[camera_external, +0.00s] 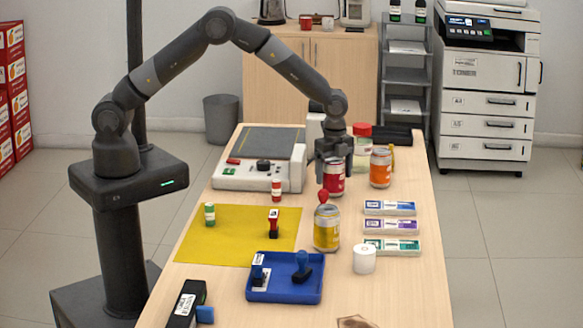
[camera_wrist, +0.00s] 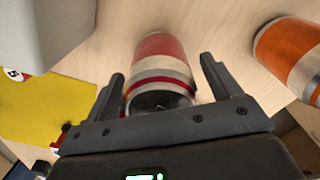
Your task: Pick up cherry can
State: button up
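The cherry can looks to be the red can with a pale band (camera_external: 334,184), standing on the counter next to the grey machine. My gripper (camera_external: 334,174) is above it and points down, with its fingers on either side of the can's upper part. In the wrist view the red can (camera_wrist: 158,52) lies between the two fingers of my gripper (camera_wrist: 162,82). The fingers are spread, with a visible gap at the right finger; the left finger is close to the can. The can's top end is partly hidden behind the gripper body.
An orange can (camera_external: 380,168) stands close on the right, also in the wrist view (camera_wrist: 292,55). A red-lidded jar (camera_external: 362,132) is behind. A yellow can (camera_external: 327,232) stands in front. The grey machine (camera_external: 256,177) is left; the blue tray (camera_external: 284,291) is nearer.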

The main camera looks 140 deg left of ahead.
jog(key=c, duration=1.2)
